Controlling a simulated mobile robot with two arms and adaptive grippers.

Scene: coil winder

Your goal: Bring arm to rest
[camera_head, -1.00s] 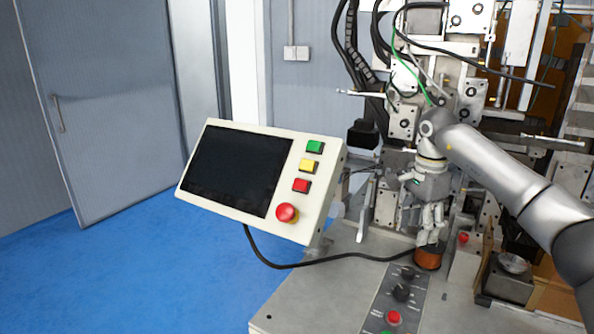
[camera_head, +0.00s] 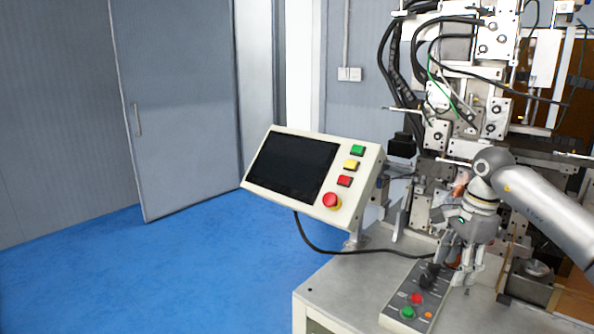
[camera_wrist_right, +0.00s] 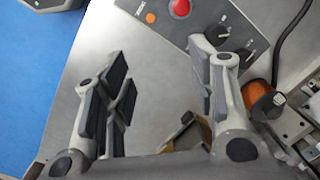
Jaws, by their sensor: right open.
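My right arm comes in from the right in the head view. My right gripper (camera_head: 462,284) points down over the machine's bench, close beside the black knobs of the small control panel (camera_head: 420,288). An orange-brown coil (camera_wrist_right: 262,100) stands just outside the right-hand finger in the wrist view, apart from the grip. My left gripper is not in view.
A tilted screen console (camera_head: 292,168) with buttons and a red emergency stop stands left of the gripper. The winder's plates and cables (camera_head: 470,70) rise behind the arm. Blue floor (camera_head: 170,270) is open at left. A black cable (camera_head: 330,250) crosses the bench.

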